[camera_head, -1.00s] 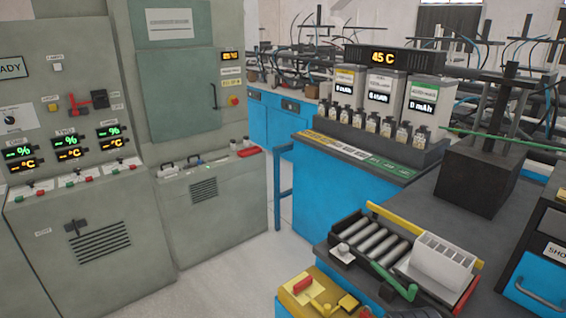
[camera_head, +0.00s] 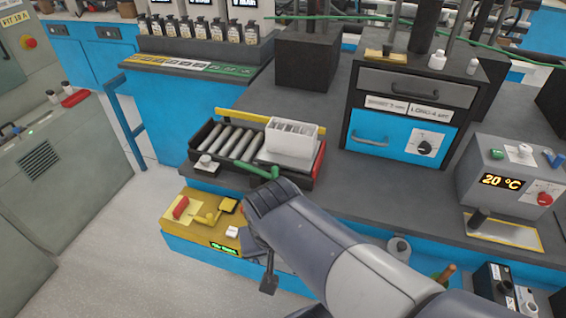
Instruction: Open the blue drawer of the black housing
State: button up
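The black housing (camera_head: 362,104) stands on the dark bench at the upper right of the head view. Its lower front holds the blue drawer (camera_head: 388,134), which looks shut. The drawer has a bar handle (camera_head: 371,142) on its left and a white plate with a black knob (camera_head: 425,147) on its right. A grey drawer (camera_head: 414,87) sits above it, with two white labels between them. My arm reaches in from the lower right. My gripper (camera_head: 269,284) hangs at its end, low and left of the housing, apart from it; its fingers are too unclear to judge.
A black tray (camera_head: 198,171) with grey cylinders and a white slotted box (camera_head: 291,138) lies left of the housing. A yellow panel (camera_head: 196,226) sits below it. A grey 20 °C device (camera_head: 483,181) stands at right. Bench surface before the drawer is clear.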

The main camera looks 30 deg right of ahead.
aim_at(373, 133)
jog(key=z, duration=1.85)
